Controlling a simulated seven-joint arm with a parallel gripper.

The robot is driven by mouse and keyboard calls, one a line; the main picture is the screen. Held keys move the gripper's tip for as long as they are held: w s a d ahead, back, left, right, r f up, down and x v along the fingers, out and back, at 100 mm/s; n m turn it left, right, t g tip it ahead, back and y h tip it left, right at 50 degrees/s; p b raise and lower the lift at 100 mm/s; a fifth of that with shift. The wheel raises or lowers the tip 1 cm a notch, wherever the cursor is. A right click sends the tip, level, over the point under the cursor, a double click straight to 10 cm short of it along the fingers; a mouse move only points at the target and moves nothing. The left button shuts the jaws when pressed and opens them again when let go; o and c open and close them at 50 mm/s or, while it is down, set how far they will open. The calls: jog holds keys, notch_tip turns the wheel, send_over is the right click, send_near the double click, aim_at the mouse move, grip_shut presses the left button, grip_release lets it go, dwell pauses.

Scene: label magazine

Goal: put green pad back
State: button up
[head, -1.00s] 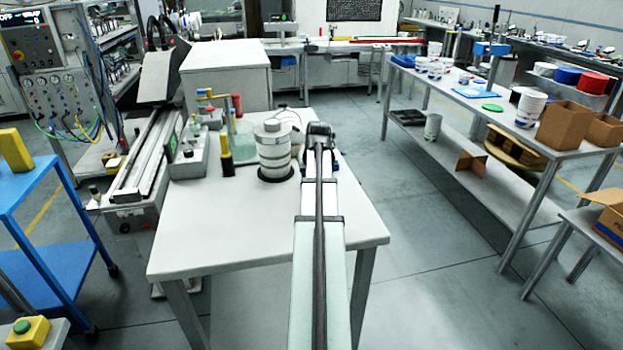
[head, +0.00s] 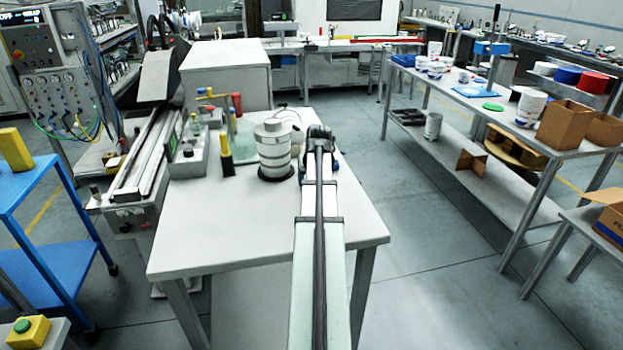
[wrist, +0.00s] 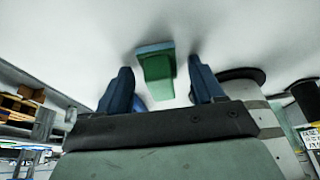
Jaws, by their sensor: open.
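A small green block with a blue-green edge (wrist: 157,68), which looks like the green pad, is on the white tabletop in the wrist view. My gripper (wrist: 160,75) is open, with one blue finger on each side of the block in that view. Gaps show between the fingers and the block, and I cannot tell how far it is from the fingertips in depth. In the head view my arm hides the block and the fingers. A flat green disc (head: 492,107) lies on the right bench.
A stacked white cylinder on a black base (head: 273,150) stands close beside my gripper on the white table (head: 240,235). The table's front part is clear.

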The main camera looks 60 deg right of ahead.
jog(key=shift+r, duration=0.15)
jog(key=v, duration=1.2)
dwell(0.4)
